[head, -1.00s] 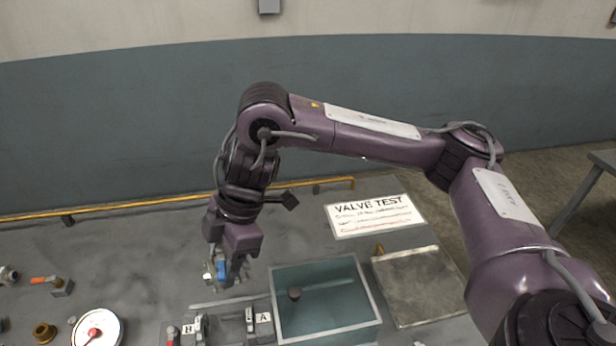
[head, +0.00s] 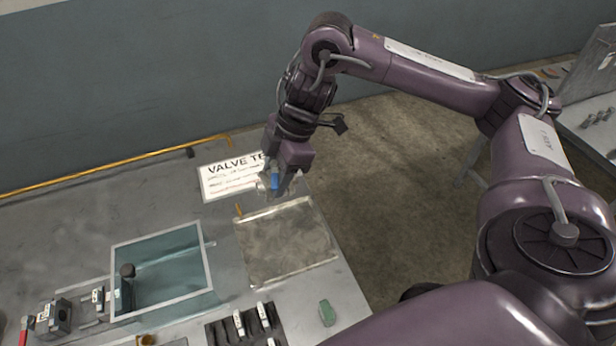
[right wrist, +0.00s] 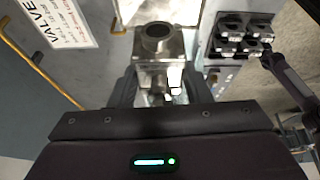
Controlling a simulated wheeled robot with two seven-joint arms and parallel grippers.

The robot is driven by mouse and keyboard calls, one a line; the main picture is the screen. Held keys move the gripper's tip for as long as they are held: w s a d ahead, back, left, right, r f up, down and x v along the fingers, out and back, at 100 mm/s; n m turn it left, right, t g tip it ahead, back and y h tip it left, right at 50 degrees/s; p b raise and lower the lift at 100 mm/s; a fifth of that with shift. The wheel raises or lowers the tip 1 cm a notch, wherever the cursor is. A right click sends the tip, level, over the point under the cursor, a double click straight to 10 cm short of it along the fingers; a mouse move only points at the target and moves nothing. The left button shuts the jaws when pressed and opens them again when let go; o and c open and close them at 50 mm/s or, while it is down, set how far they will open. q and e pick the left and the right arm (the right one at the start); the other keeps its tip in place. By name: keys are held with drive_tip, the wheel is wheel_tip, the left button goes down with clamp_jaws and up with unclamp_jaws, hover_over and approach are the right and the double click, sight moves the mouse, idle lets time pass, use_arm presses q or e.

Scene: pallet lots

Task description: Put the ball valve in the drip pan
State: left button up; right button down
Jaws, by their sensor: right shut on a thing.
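The drip pan (head: 288,245) is a shallow, square metal tray on the bench. It looks empty. My left gripper is out of view.
A teal open tank (head: 170,265) stands left of the pan. A VALVE TEST sign (head: 226,181) lies behind it. A black rack (head: 243,326) and a green block (head: 327,313) are in front. The bench's right edge is close to the pan.

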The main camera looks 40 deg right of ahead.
drive_tip(key=f+b, duration=0.2)
drive_tip(key=f, duration=0.6)
drive_tip(key=f+b, duration=0.2)
drive_tip(key=f, duration=0.6)
drive_tip(key=shift+w+a+f+b, duration=0.1)
drive_tip(key=shift+a+b, duration=0.1)
drive_tip(key=shift+b, duration=0.2)
drive_tip(key=shift+f+b, duration=0.45)
drive_tip(key=shift+f, duration=1.4)
drive_tip(key=shift+f, duration=0.1)
drive_tip(key=c, duration=0.7)
unclamp_jaws()
drive_tip(key=shift+f, duration=0.1)
drive_tip(key=shift+c, duration=0.2)
